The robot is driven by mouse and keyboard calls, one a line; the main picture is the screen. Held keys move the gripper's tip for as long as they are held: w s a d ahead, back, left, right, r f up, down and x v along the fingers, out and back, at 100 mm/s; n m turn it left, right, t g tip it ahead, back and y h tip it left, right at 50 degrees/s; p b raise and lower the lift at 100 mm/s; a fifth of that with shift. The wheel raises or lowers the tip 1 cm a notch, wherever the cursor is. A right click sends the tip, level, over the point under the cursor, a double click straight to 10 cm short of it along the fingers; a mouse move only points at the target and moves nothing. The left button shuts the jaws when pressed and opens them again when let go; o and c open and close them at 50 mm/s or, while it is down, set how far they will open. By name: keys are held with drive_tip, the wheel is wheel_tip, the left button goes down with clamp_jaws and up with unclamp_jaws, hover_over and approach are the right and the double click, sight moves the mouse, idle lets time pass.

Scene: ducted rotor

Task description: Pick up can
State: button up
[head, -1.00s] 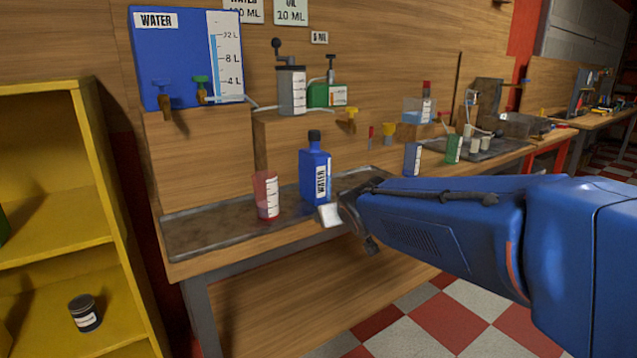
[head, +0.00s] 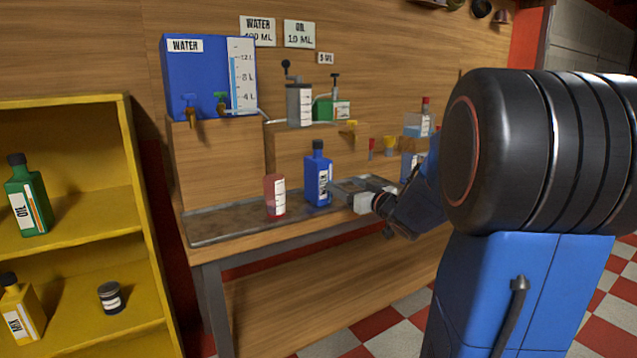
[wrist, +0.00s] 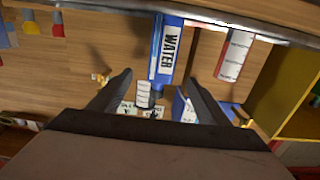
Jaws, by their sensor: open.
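A small dark can (head: 110,297) with a white label stands upright on the lower yellow shelf at the left of the head view. A blue WATER bottle (head: 318,180) stands upright on the bench tray, with a red measuring cup (head: 275,196) to its left. My gripper (head: 358,199) is open and empty, just right of the bottle in the head view. In the wrist view, which is upside down, the bottle (wrist: 167,50) shows between the spread fingers of my gripper (wrist: 158,78). I cannot tell the gap in depth. The can is not seen there.
The yellow shelf (head: 135,180) also holds a green OIL bottle (head: 27,195) and a yellow bottle (head: 20,312). A metal tray (head: 215,226) lies on the wooden bench. A blue water tank (head: 205,75) and pumps stand behind. The checkered floor before the bench is clear.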

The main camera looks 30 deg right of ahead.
sight(327, 176)
drive_tip(key=w, duration=1)
drive_tip(key=shift+w+a, duration=0.2)
drive_tip(key=shift+w, duration=0.1)
drive_tip(key=shift+w+a+r, duration=0.15)
drive_tip(key=shift+w, duration=1.25)
drive_tip(key=shift+w+a+r, duration=0.1)
drive_tip(key=shift+w+a, duration=0.05)
drive_tip(key=shift+w, duration=1.25)
drive_tip(key=c, duration=1.7)
